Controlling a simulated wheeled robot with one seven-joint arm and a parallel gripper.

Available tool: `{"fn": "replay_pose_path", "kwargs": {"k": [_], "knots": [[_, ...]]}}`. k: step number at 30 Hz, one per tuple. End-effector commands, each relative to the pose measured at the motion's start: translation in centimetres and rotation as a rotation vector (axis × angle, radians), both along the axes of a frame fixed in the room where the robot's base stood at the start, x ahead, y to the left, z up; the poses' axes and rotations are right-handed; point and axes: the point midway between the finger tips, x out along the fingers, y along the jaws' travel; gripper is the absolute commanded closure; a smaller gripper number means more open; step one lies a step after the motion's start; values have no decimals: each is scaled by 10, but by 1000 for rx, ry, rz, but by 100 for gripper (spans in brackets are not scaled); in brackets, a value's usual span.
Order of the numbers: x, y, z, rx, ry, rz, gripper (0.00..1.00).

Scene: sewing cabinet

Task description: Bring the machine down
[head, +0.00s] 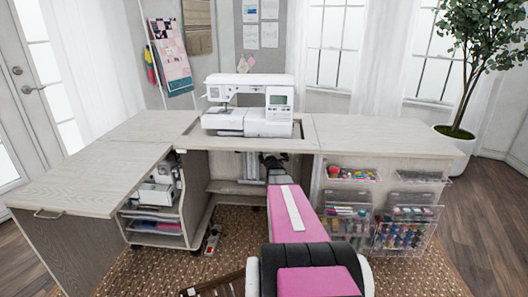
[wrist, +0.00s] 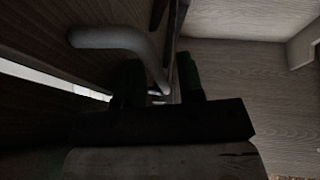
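The white sewing machine (head: 250,103) stands upright in the cut-out of the wooden cabinet top (head: 360,133), its body above the tabletop. A metal lift column (head: 249,165) shows in the knee space below it. My arm reaches into this space, and my dark gripper (head: 270,160) is under the machine, partly hidden. In the wrist view, the two dark fingers of my gripper (wrist: 158,80) stand apart. A grey bent lever (wrist: 115,40) comes from the upper left, and its lower end reaches down between the fingers. I cannot tell whether they touch it.
A left leaf (head: 85,180) with a handle extends toward me. Open shelves (head: 155,225) sit left of the knee space, and clear bins of thread (head: 408,225) hang at the right. Wooden panels (wrist: 235,65) lie close around my gripper. A potted plant (head: 455,148) stands far right.

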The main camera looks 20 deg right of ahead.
Motion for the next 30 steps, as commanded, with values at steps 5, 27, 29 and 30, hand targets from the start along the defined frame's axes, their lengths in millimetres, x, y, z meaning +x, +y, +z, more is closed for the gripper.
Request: {"fn": "replay_pose_path", "kwargs": {"k": [5, 27, 29, 30], "knots": [[3, 0, 1, 0, 1, 0, 65], [4, -1, -32, 3, 8, -1, 100], [4, 0, -45, 3, 10, -1, 100], [4, -1, -55, 4, 11, -1, 100]]}}
